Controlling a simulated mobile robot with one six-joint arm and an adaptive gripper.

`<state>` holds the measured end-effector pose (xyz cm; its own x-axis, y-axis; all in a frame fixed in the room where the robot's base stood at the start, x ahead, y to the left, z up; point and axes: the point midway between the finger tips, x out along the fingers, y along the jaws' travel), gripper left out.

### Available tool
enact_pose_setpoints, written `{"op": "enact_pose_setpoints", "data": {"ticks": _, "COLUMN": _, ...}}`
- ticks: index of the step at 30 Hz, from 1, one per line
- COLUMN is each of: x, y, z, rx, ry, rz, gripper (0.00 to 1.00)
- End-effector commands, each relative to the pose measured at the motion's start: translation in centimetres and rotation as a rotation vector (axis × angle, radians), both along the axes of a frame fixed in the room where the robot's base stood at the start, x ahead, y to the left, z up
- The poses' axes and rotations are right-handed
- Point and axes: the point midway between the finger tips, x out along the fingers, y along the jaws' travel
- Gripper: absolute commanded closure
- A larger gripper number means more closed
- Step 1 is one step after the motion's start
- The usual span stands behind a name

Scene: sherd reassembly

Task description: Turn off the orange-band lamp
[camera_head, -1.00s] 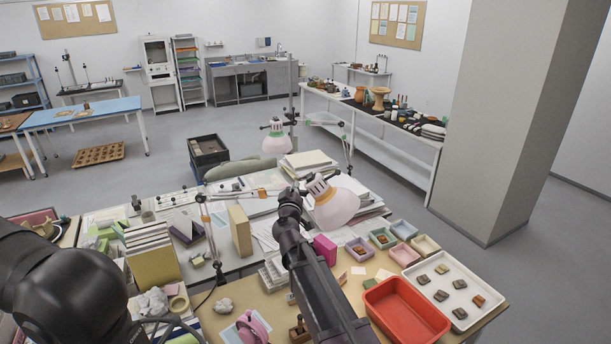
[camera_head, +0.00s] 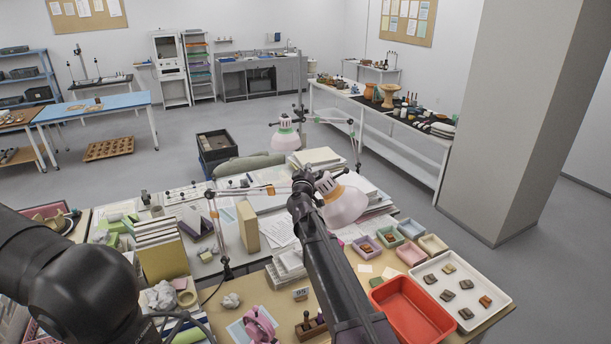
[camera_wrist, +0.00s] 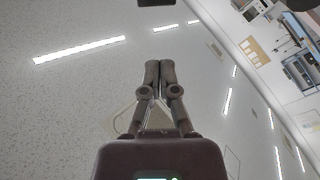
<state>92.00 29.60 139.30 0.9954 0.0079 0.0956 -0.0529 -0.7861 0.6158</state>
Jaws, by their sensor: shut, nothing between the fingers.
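The orange-band lamp (camera_head: 345,206) has a pale, bell-shaped head with an orange band near its top. Its jointed arm reaches left over the desk to a stand. The dark end of my arm is just left of the lamp head in the head view and overlaps its edge; I cannot tell whether they touch. My fingers cannot be made out there. In the wrist view my gripper (camera_wrist: 160,72) is shut and empty, with its fingertips together against the ceiling. The lamp cannot be identified in the wrist view. The lamp's switch cannot be made out.
A second lamp with a green band (camera_head: 286,138) stands behind. A red tray (camera_head: 412,312) and a white tray (camera_head: 484,316) with sherds lie at the right. Upright books (camera_head: 160,250) and paper stacks crowd the desk. A grey pillar (camera_head: 515,130) stands at the right.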

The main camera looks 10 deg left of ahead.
Motion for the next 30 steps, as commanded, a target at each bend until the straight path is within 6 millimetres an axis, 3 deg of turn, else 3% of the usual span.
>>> {"op": "enact_pose_setpoints", "data": {"ticks": 1, "x": 1.2, "y": 0.1, "z": 0.2, "rx": 0.0, "ry": 0.0, "rz": 0.0, "gripper": 1.0}}
{"op": "enact_pose_setpoints", "data": {"ticks": 12, "x": 1.7, "y": -1.9, "z": -2.6, "rx": 0.0, "ry": 0.001, "rz": 0.001, "gripper": 1.0}}
{"op": "enact_pose_setpoints", "data": {"ticks": 30, "x": 1.8, "y": -2.1, "z": -2.9, "rx": 0.0, "ry": 0.001, "rz": 0.003, "gripper": 1.0}}
